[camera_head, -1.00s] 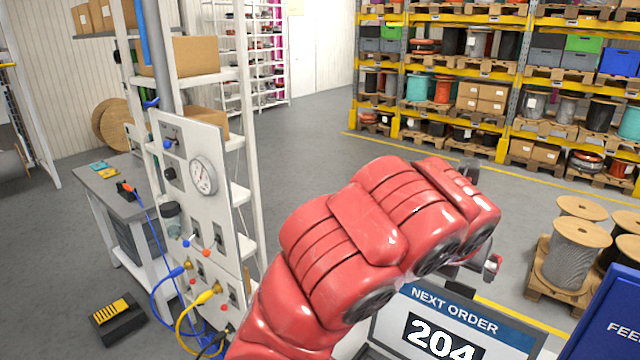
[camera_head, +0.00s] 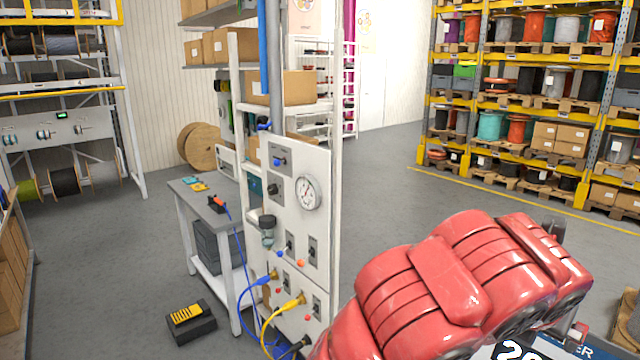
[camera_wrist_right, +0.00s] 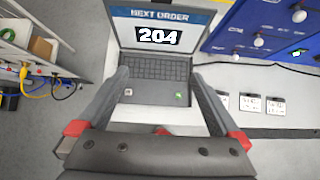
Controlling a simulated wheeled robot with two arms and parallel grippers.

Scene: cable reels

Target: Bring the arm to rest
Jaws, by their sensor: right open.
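My right arm (camera_head: 450,285) shows as red links at the lower right of the head view. Its gripper (camera_wrist_right: 158,84) is clear in the right wrist view, with two dark fingers spread wide and nothing between them. The fingers point toward a laptop (camera_wrist_right: 155,68) whose screen reads "NEXT ORDER 204". The laptop lies beyond and between the fingertips, and I cannot tell the exact gap to it. In the head view the arm hides most of the laptop. My left gripper is in neither view.
A white panel (camera_head: 318,250) with a gauge and blue and yellow cables stands left of the arm. A small table (camera_head: 190,192) is behind it. A black-yellow box (camera_head: 190,322) lies on the floor. Grey floor is open toward the pallet racks (camera_head: 500,150).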

